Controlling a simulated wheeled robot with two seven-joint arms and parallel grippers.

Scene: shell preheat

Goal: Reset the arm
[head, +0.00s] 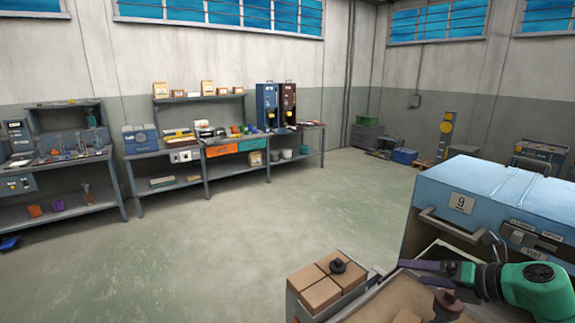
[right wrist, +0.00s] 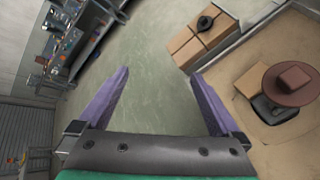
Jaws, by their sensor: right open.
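My right gripper (head: 420,265) comes in from the right edge in the head view, on a green and black arm, in front of the blue machine. In the right wrist view its two purple fingers (right wrist: 165,110) are spread wide with only floor between them. It is open and empty. My left gripper is in neither view.
A blue machine marked 9 (head: 470,222) stands at the right. Below it is a tan worktop (head: 385,305) with a brown knobbed piece (head: 446,306). Brown blocks (head: 318,292) with a black ring-like piece (head: 338,266) sit beside it. The floor (head: 235,235) is clear.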

